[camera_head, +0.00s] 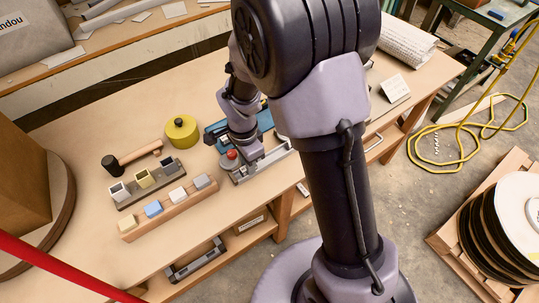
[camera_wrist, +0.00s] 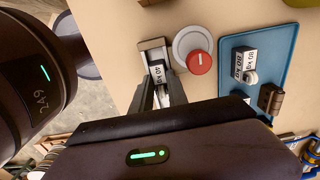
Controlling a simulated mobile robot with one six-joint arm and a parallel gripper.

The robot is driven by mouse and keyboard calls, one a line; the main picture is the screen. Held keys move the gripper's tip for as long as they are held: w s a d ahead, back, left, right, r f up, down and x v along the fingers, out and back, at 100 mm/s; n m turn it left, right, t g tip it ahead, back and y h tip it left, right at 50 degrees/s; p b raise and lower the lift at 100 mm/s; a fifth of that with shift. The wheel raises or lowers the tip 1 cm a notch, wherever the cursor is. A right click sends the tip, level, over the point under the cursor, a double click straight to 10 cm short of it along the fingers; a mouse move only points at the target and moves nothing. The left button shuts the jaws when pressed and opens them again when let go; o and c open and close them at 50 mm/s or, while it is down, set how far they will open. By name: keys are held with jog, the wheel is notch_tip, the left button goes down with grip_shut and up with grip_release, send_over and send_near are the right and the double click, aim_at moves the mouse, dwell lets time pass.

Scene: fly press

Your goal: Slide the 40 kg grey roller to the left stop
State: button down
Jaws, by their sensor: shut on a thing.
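The grey roller (camera_wrist: 157,73), with a white weight label whose figure I cannot read surely, sits on a pale metal rail in the wrist view. My gripper (camera_wrist: 163,92) is shut on it, one finger on each side. The rail (camera_wrist: 153,46) shows bare beyond the roller, toward its upper end in that view. In the head view the rail (camera_head: 277,157) lies at the bench's front edge and my gripper (camera_head: 249,156) is down over it, hiding the roller. The left stop cannot be made out clearly.
A red knob (camera_wrist: 199,62) on a white round base stands close beside the rail. A blue tray (camera_wrist: 284,47) with a labelled block lies behind it. To the left are a wooden block row (camera_head: 142,226), a grey holder (camera_head: 126,204), a mallet (camera_head: 135,157) and a yellow pot (camera_head: 181,131).

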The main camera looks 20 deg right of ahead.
jog(key=shift+a, duration=0.1)
jog(key=shift+s+a, duration=0.25)
jog(key=shift+a, duration=0.5)
jog(key=c, duration=1.2)
grip_release()
jog(key=shift+c, duration=0.3)
jog(key=shift+c, duration=1.1)
jog(key=shift+r+p, duration=2.3)
jog(key=shift+r, duration=1.2)
